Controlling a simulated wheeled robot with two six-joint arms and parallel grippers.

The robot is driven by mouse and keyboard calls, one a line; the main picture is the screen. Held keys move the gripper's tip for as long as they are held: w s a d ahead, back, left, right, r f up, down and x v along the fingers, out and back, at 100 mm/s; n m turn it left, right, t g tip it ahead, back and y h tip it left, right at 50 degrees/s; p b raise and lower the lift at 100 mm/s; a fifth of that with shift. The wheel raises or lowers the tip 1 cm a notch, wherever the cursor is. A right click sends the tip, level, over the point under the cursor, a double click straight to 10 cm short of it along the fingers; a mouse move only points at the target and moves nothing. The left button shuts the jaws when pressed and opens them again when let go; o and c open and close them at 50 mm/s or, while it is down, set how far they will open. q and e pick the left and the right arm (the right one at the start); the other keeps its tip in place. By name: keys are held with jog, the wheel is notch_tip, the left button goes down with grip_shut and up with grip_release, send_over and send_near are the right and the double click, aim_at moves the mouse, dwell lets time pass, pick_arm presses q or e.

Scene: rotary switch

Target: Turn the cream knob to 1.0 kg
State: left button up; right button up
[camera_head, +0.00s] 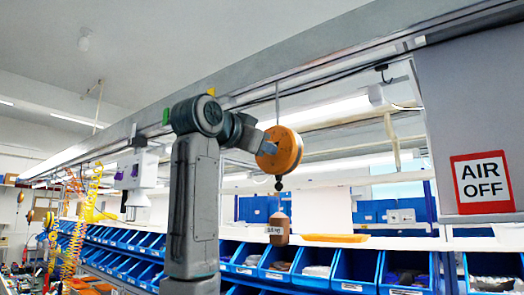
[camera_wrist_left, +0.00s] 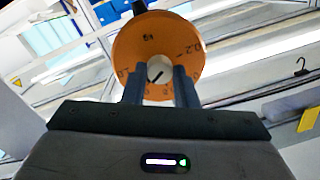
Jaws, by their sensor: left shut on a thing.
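An orange round dial housing (camera_head: 287,151) hangs from the overhead rail in the head view. In the left wrist view the orange dial face (camera_wrist_left: 150,40) fills the top middle, with the cream knob (camera_wrist_left: 160,67) at its centre. The knob bears a short dark slanted line. A mark reading 0.2 is on the right of the face, and a partly covered mark is on the left. My left gripper (camera_head: 266,148) reaches the dial from the left. Its two fingers (camera_wrist_left: 159,82) are shut on the knob, one on each side, and hide the lower face. My right gripper is not in view.
Rows of blue bins (camera_head: 357,268) stand behind and below. A red-framed AIR OFF sign (camera_head: 481,182) is on the grey panel at right. Yellow coiled hoses (camera_head: 72,235) hang at left.

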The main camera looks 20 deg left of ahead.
pick_arm(q)
jog(key=shift+w+f+m+b, duration=0.1)
jog(key=shift+m+b, duration=0.35)
jog(key=shift+m, duration=1.6)
jog(key=shift+f+m+b, duration=0.1)
jog(key=shift+m+b, duration=0.3)
jog(key=shift+m, duration=1.65)
jog(key=o, duration=1)
jog(key=shift+r, duration=0.1)
jog(key=b+v, duration=0.4)
jog(key=v, duration=0.6)
jog(key=shift+s+f+b, duration=0.25)
jog(key=shift+s+b, duration=0.05)
jog(key=shift+s, duration=0.1)
